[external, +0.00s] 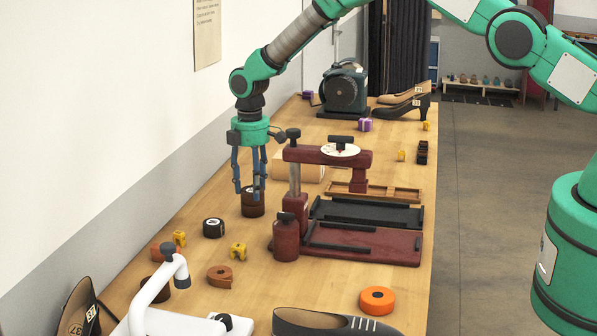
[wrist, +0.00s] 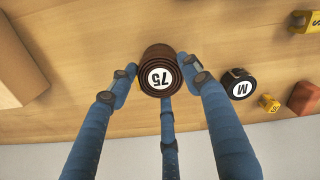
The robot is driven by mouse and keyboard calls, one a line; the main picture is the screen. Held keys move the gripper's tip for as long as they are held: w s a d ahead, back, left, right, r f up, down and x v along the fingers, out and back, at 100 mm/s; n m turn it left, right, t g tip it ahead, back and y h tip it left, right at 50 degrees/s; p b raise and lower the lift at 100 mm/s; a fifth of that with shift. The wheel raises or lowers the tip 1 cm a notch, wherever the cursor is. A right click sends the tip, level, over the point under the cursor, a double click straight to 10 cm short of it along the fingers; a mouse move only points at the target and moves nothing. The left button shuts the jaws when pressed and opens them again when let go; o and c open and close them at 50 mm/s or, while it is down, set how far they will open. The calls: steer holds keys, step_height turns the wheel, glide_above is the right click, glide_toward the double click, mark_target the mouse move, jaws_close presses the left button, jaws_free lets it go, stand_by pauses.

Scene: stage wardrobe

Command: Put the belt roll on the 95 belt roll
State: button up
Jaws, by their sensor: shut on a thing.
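A dark brown belt roll with a round white label (wrist: 161,77) sits between my fingers in the wrist view; the label appears to read 75. My gripper (external: 251,190) points straight down over the table and is shut on this roll. In the external view the brown roll (external: 253,208) shows below the fingertips as a fairly tall brown shape at table level. It may be two rolls stacked, but I cannot tell for sure. A label reading 95 is not visible in either view.
A black roll marked M (wrist: 239,84) stands close by, with yellow tags (external: 238,250) around it. A brown roll (external: 220,277) and an orange roll (external: 377,300) lie nearer. A dark red press (external: 366,243) stands right of my gripper. A pale block (external: 298,166) lies behind.

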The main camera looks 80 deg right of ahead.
mark_target(251, 190)
steer(key=shift+f, duration=0.15)
steer(key=o, duration=1.2)
steer(key=shift+r, duration=0.2)
step_height(251, 190, up, 12)
steer(key=shift+b, duration=0.4)
